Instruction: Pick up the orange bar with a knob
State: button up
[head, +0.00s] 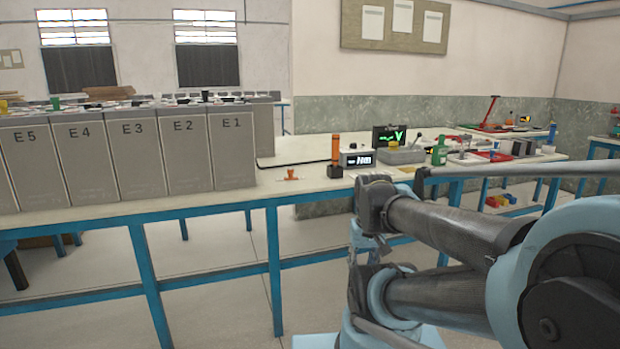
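A small flat orange bar with a knob (291,175) lies on the pale bench top (240,193), right of the cabinet marked E1 and near the bench's front edge. The knob stands up from its middle. It is small in the view, so fine detail is unclear. Nothing touches it from above. My arm fills the lower right of the head view, its folded links to the right of the bar and apart from it. My gripper cannot be made out in this view.
An upright orange cylinder on a black base (335,160) stands right of the bar, beside a display box (357,158). Grey cabinets marked E1 (232,150) to E5 line the left. A green bottle (439,152) stands farther right. Blue legs and rails support the bench.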

aim_at(289, 172)
jog(key=z, duration=0.05)
jog(key=i, duration=1)
